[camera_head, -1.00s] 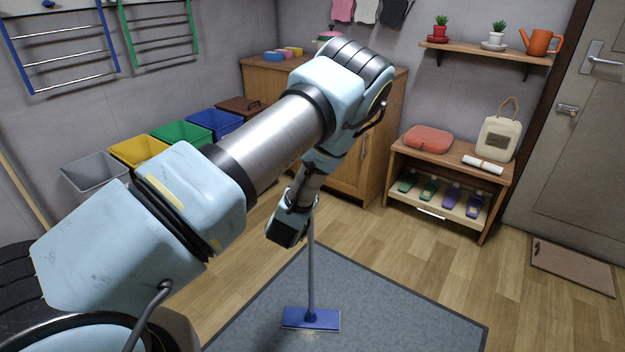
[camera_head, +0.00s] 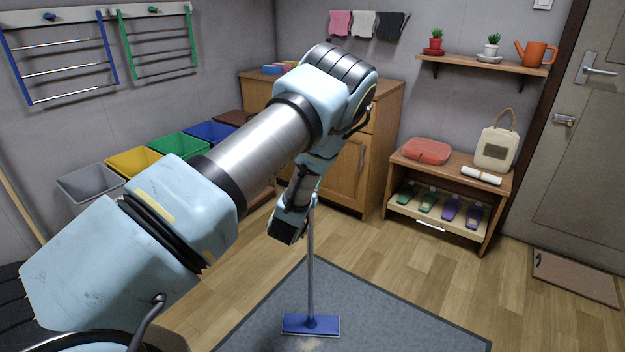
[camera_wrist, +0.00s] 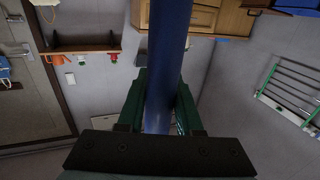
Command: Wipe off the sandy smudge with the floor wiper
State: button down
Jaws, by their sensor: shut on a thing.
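The floor wiper (camera_head: 311,324) has a blue flat head and a long grey pole. Its head rests on the dark grey mat (camera_head: 400,322), and its pole stands nearly upright. My gripper (camera_head: 302,207) is shut on the upper pole; the fingertips are partly hidden by my wrist. In the wrist view the pole (camera_wrist: 168,60) runs between the two green fingers of my gripper (camera_wrist: 160,105). A pale sandy smudge (camera_head: 304,344) shows on the mat just in front of the wiper head, partly covered by it.
A wooden cabinet (camera_head: 345,165) stands behind the mat. Coloured bins (camera_head: 135,162) line the left wall. The wooden floor between mat and bench is clear.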

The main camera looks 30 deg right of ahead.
jog(key=shift+s+d+v, duration=0.1)
jog(key=shift+v, duration=0.65)
jog(key=shift+s+d+v, duration=0.1)
jog(key=shift+d+v, duration=0.05)
jog(key=shift+v, duration=0.65)
jog(key=s+d+b+v, duration=0.1)
jog(key=b+v, duration=0.2)
jog(key=v, duration=0.7)
jog(key=shift+s+d, duration=0.2)
dwell(4.6)
